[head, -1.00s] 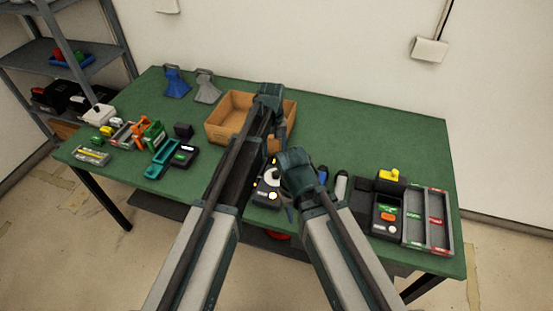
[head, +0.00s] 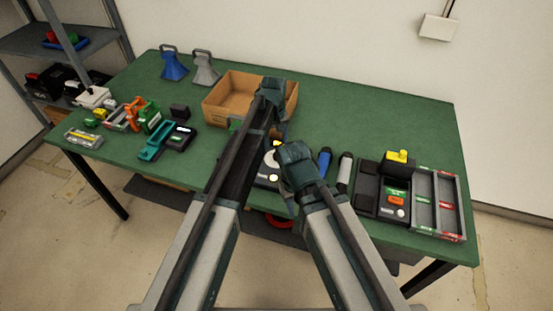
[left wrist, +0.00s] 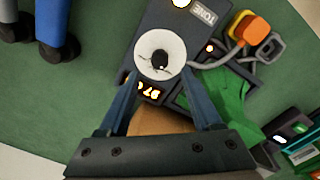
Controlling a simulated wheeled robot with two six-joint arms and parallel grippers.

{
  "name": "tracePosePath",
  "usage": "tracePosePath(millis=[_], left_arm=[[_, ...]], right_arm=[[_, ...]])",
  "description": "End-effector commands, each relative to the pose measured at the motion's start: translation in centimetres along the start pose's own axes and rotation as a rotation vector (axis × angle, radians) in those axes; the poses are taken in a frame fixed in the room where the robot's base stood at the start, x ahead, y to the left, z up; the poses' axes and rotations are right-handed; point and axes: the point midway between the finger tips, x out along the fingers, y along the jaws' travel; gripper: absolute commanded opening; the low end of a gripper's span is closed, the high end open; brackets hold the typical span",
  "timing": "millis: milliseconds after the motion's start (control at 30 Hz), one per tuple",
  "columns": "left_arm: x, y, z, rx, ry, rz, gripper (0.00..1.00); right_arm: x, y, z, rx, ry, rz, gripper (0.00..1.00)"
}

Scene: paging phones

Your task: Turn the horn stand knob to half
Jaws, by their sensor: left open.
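A dark box marked TONE (left wrist: 190,22) lies under my left gripper in the left wrist view. It bears a white round disc (left wrist: 147,62) with a dark centre and a lit orange display (left wrist: 150,88). I cannot tell for sure which part is the horn stand knob. My left gripper (left wrist: 160,78) is open, its fingers on either side of the disc's near edge; contact is unclear. In the head view the left gripper (head: 275,128) hangs above the box (head: 267,180), mostly hidden by my arms. My right gripper (head: 297,170) is beside it; its fingers are hidden.
A cardboard box (head: 222,103) stands just behind. Several small devices crowd the left. The back right is clear.

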Motion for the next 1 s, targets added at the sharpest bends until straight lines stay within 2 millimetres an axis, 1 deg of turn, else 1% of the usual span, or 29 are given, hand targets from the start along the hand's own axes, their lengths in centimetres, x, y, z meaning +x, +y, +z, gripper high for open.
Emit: tracePosePath(millis=[33, 200, 333, 500, 767, 800, 867, 1000], left_arm=[[1.5, 0.0, 0.0, 0.000, 0.000, 0.000, 0.66], [3.8, 0.0, 0.0, 0.000, 0.000, 0.000, 0.66], [5.3, 0.0, 0.0, 0.000, 0.000, 0.000, 0.66], [6.0, 0.0, 0.0, 0.000, 0.000, 0.000, 0.66], [5.9, 0.0, 0.0, 0.000, 0.000, 0.000, 0.66], [5.9, 0.0, 0.0, 0.000, 0.000, 0.000, 0.62], [5.9, 0.0, 0.0, 0.000, 0.000, 0.000, 0.51], [5.9, 0.0, 0.0, 0.000, 0.000, 0.000, 0.26]], right_arm=[[1.5, -0.1, -0.1, 0.000, 0.000, 0.000, 0.37], [3.8, -0.4, -0.2, 0.000, 0.000, 0.000, 0.37], [5.2, -0.5, -0.3, 0.000, 0.000, 0.000, 0.37], [6.0, -0.6, -0.3, 0.000, 0.000, 0.000, 0.37], [5.9, -0.6, -0.3, 0.000, 0.000, 0.000, 0.37], [5.9, -0.6, -0.3, 0.000, 0.000, 0.000, 0.37], [5.9, -0.6, -0.3, 0.000, 0.000, 0.000, 0.37], [5.9, -0.6, -0.3, 0.000, 0.000, 0.000, 0.37]])
